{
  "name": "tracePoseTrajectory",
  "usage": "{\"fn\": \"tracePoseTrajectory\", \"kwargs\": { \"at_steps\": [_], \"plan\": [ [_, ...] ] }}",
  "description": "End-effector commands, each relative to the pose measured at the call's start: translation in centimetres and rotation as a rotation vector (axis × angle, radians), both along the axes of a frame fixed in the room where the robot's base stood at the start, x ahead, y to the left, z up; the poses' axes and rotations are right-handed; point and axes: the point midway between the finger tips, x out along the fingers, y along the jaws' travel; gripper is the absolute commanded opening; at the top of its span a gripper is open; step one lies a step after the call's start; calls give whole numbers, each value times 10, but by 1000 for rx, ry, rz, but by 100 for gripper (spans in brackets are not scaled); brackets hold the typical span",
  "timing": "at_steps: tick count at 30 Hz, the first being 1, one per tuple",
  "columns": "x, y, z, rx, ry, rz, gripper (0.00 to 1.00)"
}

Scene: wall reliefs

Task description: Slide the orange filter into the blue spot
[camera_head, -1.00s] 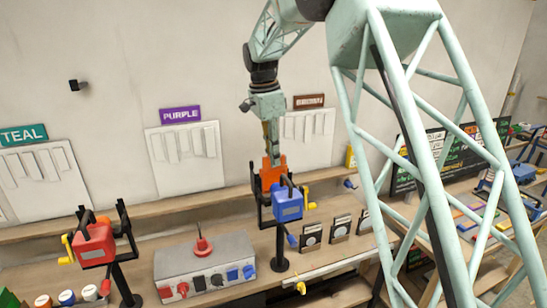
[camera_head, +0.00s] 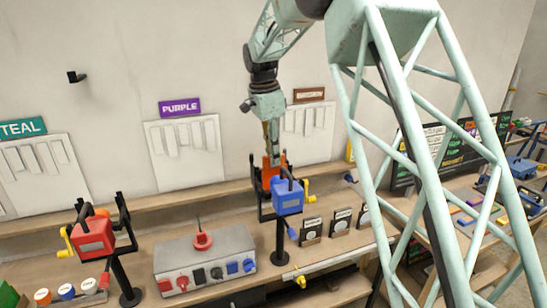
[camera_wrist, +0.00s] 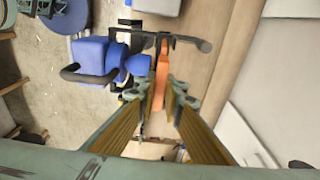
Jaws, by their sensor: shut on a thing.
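The orange filter (camera_head: 273,164) is a flat orange piece held upright below my gripper (camera_head: 271,148). My gripper is shut on its upper part. In the head view, the filter is just behind the blue unit (camera_head: 288,200), which partly hides it. The blue unit stands on a black post, with a black bracket and a yellow crank. In the wrist view, the filter (camera_wrist: 161,72) shows edge-on between my fingertips (camera_wrist: 160,95), with the blue unit (camera_wrist: 98,62) to its left. The filter's far end is at the black bracket; whether it is seated there cannot be told.
A red unit (camera_head: 95,237) on a similar post stands at the left. A grey control box (camera_head: 205,262) with a red part on top sits between the posts. Small dark cards (camera_head: 312,230) stand to the right. Labelled white panels (camera_head: 185,152) hang on the wall behind.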

Motion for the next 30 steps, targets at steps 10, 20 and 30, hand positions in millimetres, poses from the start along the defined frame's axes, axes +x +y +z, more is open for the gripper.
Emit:
{"fn": "tracePoseTrajectory", "kwargs": {
  "at_steps": [10, 20, 30],
  "plan": [
    [0, 0, -1, 0, 0, 0, 0],
    [0, 0, -1, 0, 0, 0, 24],
    [0, 0, 1, 0, -1, 0, 24]
  ]
}}
